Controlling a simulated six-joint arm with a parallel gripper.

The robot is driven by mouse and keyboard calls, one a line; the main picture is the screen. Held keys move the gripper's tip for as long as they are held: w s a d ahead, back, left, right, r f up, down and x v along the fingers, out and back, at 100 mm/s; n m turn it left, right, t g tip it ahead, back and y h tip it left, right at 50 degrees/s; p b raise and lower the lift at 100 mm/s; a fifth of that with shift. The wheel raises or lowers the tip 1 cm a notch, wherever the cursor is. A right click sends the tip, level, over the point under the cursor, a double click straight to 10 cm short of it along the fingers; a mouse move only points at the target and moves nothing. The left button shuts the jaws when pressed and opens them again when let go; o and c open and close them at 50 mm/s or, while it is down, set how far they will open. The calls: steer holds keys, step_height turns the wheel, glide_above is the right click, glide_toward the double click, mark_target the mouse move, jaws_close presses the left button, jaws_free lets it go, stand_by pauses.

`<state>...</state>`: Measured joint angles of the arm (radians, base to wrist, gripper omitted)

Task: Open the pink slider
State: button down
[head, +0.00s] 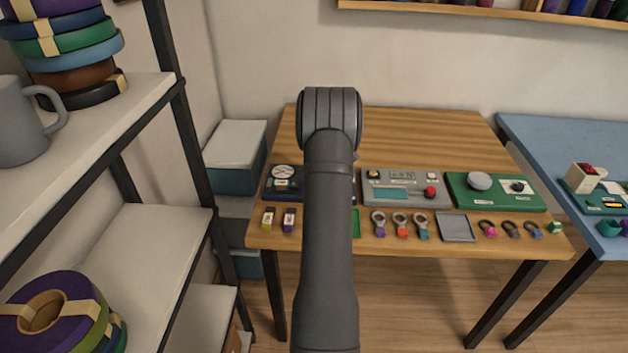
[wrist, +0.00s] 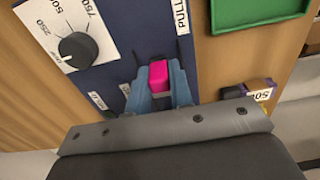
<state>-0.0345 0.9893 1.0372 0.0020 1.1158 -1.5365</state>
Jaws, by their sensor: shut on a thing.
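The pink slider (wrist: 158,76) is a small bright block on a navy blue panel (wrist: 108,77) in the wrist view. My gripper (wrist: 160,84) has its light blue fingers on either side of the slider and is shut on it. A white "PULL" label (wrist: 181,17) lies on the panel beyond the slider. The panel also shows in the head view (head: 271,184), where my arm covers its right part. The slider and my fingers are hidden behind my arm in the head view.
A dial (wrist: 73,47) on a white scale sits beside the slider. A green tray (wrist: 258,8) and a small purple-yellow block (wrist: 262,90) are close on the right. In the head view a grey panel with a red knob (head: 430,192) and a green panel (head: 490,203) stand further right.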

steer(key=shift+d, duration=0.25)
steer(key=c, duration=1.3)
jaws_free()
step_height(320, 180, up, 18)
steer(key=shift+f, duration=0.25)
steer(key=shift+f, duration=0.1)
step_height(320, 180, down, 17)
steer(key=shift+a+f, duration=0.1)
steer(key=shift+f, duration=0.05)
